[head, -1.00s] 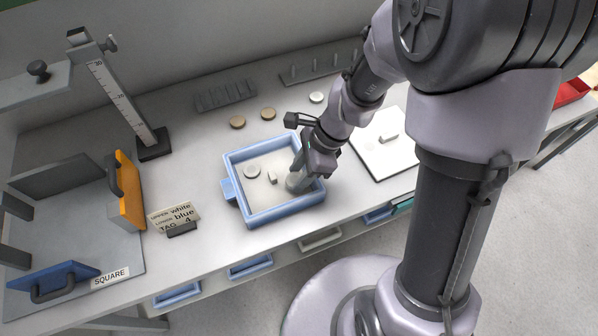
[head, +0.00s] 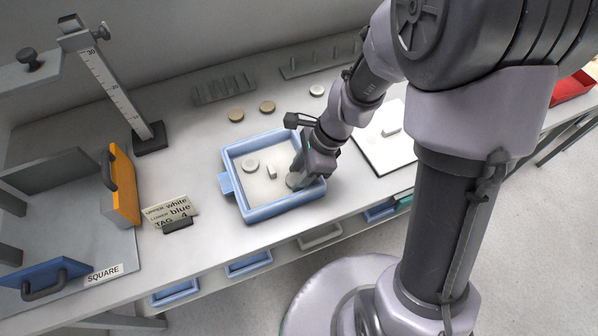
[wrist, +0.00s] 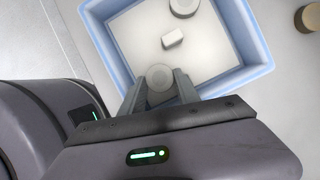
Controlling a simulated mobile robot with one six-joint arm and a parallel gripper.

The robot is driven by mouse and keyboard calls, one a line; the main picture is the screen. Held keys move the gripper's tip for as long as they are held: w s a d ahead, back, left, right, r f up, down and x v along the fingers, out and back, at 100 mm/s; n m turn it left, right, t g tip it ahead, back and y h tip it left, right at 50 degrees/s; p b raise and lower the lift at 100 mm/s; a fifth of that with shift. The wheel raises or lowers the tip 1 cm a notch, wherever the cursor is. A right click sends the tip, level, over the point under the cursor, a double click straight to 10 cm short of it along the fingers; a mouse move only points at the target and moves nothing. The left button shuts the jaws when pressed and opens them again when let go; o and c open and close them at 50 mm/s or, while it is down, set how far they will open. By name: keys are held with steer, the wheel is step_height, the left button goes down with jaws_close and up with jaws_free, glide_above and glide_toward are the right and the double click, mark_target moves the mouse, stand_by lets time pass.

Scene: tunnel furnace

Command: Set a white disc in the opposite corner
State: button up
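The blue-rimmed tray (head: 284,207) stands on the bench with a pale floor. One white disc (head: 250,165) lies in its far-left corner; it also shows at the top of the wrist view (wrist: 184,7). A small white block (head: 272,172) stands near the tray's middle and also shows in the wrist view (wrist: 172,39). My gripper (head: 296,178) reaches down into the near-right corner, diagonally across from that disc. In the wrist view a second white disc (wrist: 160,77) sits between my fingertips, which appear to touch its sides. It is at or close to the tray floor.
Two tan discs (head: 236,115) (head: 267,107) and a white disc (head: 317,90) lie behind the tray. A white board (head: 385,150) with a small block lies to the right.

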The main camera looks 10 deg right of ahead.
steer(key=o, duration=0.5)
steer(key=shift+c, duration=0.2)
steer(key=p+v, duration=0.7)
steer(key=v, duration=1)
steer(key=shift+d+r+p, duration=0.15)
steer(key=shift+r+p, duration=0.05)
steer(key=shift+p, duration=0.2)
